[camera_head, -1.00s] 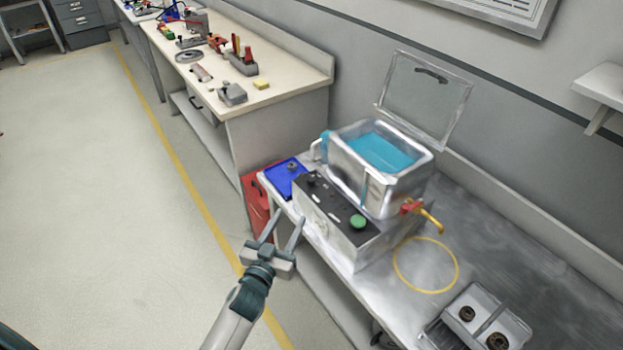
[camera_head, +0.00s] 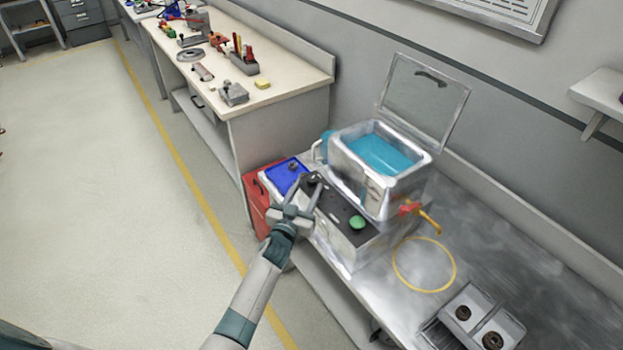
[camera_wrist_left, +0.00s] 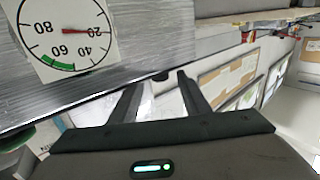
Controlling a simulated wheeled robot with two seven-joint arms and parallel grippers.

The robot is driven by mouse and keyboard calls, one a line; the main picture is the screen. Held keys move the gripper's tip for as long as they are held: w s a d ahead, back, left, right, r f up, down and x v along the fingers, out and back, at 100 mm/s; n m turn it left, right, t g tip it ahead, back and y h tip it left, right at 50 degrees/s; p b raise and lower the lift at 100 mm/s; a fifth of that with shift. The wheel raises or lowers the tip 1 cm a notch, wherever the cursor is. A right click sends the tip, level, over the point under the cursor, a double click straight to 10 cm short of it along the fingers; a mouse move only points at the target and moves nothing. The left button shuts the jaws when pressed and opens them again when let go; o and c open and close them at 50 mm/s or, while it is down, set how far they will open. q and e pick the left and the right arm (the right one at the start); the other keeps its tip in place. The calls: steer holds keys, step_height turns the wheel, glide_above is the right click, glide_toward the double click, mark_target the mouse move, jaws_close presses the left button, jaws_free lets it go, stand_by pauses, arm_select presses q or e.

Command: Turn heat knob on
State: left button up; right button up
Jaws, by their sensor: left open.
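A small dark knob (camera_head: 314,177) sits at the far left end of the black-topped control box (camera_head: 338,235), under the steel bath. I take it for the heat knob; I cannot read its label. My left gripper (camera_head: 307,181) is open, with its fingertips close to this knob, which they partly hide. In the left wrist view, a small dark shape (camera_wrist_left: 160,76) shows between the open fingers, beyond the tips; contact cannot be told. A round dial (camera_wrist_left: 68,32) there has a red needle near 20 and a green band near 60. My right gripper is not in view.
A green button (camera_head: 357,222) is on the box's near end. The steel bath (camera_head: 351,172) holds blue liquid, its lid raised, with a red-and-yellow tap (camera_head: 412,208). A blue tray (camera_head: 284,178) lies left of the box.

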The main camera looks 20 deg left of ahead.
mark_target(310, 184)
arm_select(q)
steer(key=shift+w+d, duration=0.1)
steer(key=shift+w, duration=2.05)
steer(key=c, duration=1)
steer(key=shift+c, duration=0.2)
